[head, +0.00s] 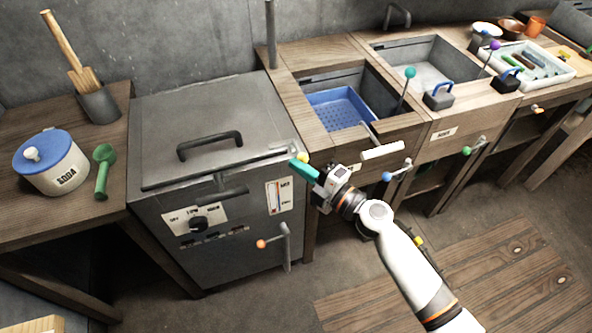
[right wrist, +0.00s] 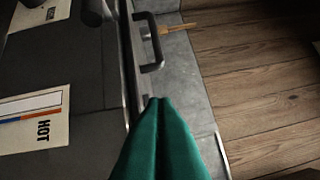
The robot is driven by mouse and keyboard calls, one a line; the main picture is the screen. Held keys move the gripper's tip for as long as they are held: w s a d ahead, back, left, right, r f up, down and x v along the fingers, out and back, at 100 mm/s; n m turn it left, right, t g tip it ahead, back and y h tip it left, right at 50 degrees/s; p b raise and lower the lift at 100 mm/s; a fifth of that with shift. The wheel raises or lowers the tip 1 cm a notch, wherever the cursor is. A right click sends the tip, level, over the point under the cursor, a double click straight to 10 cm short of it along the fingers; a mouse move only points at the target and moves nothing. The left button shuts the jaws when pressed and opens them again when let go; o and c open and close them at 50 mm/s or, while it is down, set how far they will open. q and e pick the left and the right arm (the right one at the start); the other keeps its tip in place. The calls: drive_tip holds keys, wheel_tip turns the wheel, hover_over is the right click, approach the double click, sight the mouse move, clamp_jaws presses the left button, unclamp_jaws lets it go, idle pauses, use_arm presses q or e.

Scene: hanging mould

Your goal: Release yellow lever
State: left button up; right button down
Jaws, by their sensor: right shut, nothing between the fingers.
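In the right wrist view the shut green fingertips (right wrist: 160,101) point along the box's edge, and no yellow knob shows there. My left gripper is not in view.
The box's lid has a dark handle (head: 210,143), and an orange-knobbed lever (head: 262,244) is on its front. A sink with a blue basket (head: 340,107) stands to the right, with a white-handled bar (head: 382,151) near my arm. A soda jar (head: 50,163) stands left.

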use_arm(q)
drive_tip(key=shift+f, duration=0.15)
use_arm(e)
drive_tip(key=shift+d, duration=0.1)
use_arm(q)
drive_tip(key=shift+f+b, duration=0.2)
drive_tip(key=shift+b, duration=0.15)
use_arm(e)
drive_tip(key=shift+w+d+n+g+y, duration=0.1)
drive_tip(key=shift+d+n+g+y, duration=0.2)
drive_tip(key=shift+g+y, duration=0.15)
